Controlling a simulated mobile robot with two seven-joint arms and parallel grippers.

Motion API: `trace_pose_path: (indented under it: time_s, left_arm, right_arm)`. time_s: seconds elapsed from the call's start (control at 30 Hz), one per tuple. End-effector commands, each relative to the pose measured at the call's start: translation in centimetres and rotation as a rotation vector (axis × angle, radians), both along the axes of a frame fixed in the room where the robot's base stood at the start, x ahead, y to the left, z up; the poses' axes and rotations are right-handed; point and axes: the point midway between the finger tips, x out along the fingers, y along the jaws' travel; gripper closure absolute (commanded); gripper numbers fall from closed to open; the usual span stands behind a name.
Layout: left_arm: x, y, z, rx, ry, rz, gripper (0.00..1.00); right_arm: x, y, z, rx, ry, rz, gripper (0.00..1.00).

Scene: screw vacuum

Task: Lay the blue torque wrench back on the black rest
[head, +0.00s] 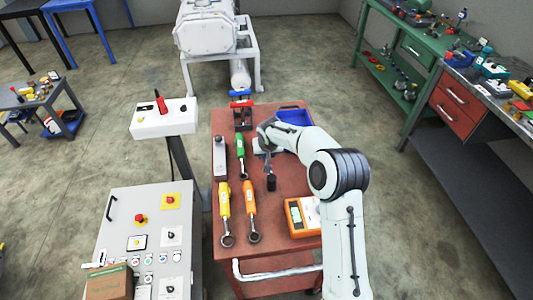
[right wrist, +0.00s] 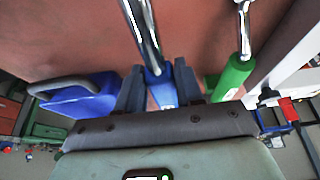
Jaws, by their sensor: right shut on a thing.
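My right gripper (right wrist: 160,88) is shut on the blue handle of the torque wrench (right wrist: 162,88). The wrench's metal shaft (right wrist: 139,30) runs out of the top of the right wrist view. In the head view the right gripper (head: 266,146) is over the upper right part of the red-brown cart top, and the arm and hand hide most of the blue wrench. A small black piece (head: 271,183) shows just below the hand; I cannot tell if it is the black rest or the wrench's head, or whether the wrench touches the cart. My left gripper is out of view.
On the cart top (head: 285,192) lie a green wrench (head: 240,145), a yellow wrench (head: 224,200) and an orange wrench (head: 249,200). A control panel (head: 144,240) is left.

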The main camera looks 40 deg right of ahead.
Motion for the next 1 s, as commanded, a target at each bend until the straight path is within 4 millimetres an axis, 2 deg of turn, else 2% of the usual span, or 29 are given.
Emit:
trace_pose_path:
  time_s: [0.43, 0.47, 0.53, 0.73, 0.77, 0.8, 0.87, 1.0]
  left_arm:
    - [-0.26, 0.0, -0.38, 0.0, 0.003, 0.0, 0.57]
    - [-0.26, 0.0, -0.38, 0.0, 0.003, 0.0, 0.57]
    - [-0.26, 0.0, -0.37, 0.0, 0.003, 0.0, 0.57]
    - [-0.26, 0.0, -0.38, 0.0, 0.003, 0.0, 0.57]
    - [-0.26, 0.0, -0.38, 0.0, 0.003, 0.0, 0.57]
    - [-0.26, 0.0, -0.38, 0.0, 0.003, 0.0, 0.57]
    - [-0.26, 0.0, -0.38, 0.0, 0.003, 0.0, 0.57]
    - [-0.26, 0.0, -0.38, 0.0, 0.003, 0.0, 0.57]
  right_arm:
    - [0.05, -0.03, -0.24, -0.001, -0.004, 0.0, 1.0]
    - [0.06, -0.03, -0.22, -0.001, -0.004, 0.0, 0.57]
    - [0.04, -0.04, -0.23, -0.001, -0.003, 0.0, 0.34]
    - [0.01, -0.03, -0.31, -0.001, -0.002, 0.0, 0.34]
    - [-0.07, -0.01, -0.46, 0.0, 0.002, 0.0, 0.31]
    - [-0.07, -0.01, -0.48, 0.0, 0.002, 0.0, 0.18]
    - [-0.07, -0.02, -0.46, 0.0, 0.002, 0.0, 0.0]
    - [-0.06, -0.02, -0.42, 0.0, 0.001, 0.0, 0.0]
